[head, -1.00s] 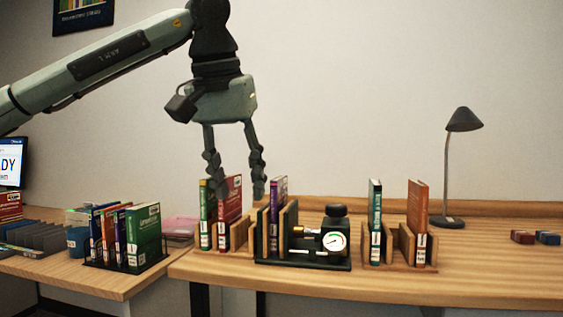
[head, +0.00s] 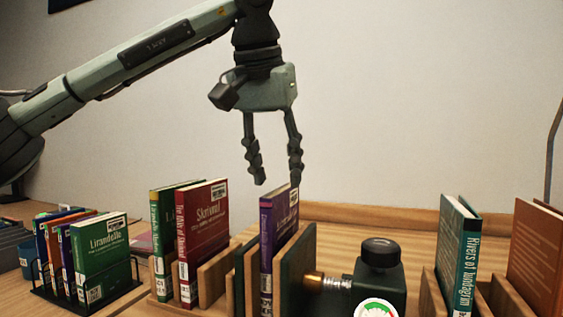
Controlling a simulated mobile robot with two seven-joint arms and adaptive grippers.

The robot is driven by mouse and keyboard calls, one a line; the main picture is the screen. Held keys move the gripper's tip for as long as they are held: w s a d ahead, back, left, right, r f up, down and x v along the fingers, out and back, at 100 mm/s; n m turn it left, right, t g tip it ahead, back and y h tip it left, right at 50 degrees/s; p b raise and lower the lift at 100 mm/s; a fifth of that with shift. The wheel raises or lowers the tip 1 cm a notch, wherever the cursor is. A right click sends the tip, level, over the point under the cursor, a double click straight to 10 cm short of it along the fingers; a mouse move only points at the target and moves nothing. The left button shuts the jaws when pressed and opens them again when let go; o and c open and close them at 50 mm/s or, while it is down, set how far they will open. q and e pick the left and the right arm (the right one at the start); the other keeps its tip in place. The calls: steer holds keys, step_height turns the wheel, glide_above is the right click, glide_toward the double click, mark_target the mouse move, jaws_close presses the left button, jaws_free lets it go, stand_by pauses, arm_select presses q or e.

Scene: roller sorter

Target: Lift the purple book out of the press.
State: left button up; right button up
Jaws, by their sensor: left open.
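The purple book (head: 267,240) stands upright in the press (head: 297,262), between its wooden boards, with its upper part showing above them. The press has a black body with a black knob (head: 381,253), a brass-coloured screw and a gauge cut off by the bottom edge. My left gripper (head: 277,183) is open and empty, pointing down. Its fingertips show just above the top of the purple book, the right fingertip close to the book's top edge; I cannot tell whether it touches. My right gripper is not in view.
Left of the press, a wooden stand holds a red book (head: 203,235) and a green book (head: 162,240). Further left, a black wire rack (head: 88,305) holds several books. To the right stand a teal book (head: 456,256) and an orange book (head: 538,262) in wooden holders.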

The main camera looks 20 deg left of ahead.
mark_target(278, 192)
arm_select(q)
steer(key=x, duration=0.5)
steer(key=shift+s+f, duration=0.1)
steer(key=shift+s, duration=0.1)
steer(key=shift+x, duration=0.85)
steer(key=shift+w, duration=0.1)
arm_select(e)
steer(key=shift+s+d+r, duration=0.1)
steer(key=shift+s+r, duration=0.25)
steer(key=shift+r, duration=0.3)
arm_select(q)
steer(key=shift+c, duration=0.2)
jaws_close()
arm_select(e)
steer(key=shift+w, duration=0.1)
arm_select(q)
steer(key=shift+d+r, duration=0.25)
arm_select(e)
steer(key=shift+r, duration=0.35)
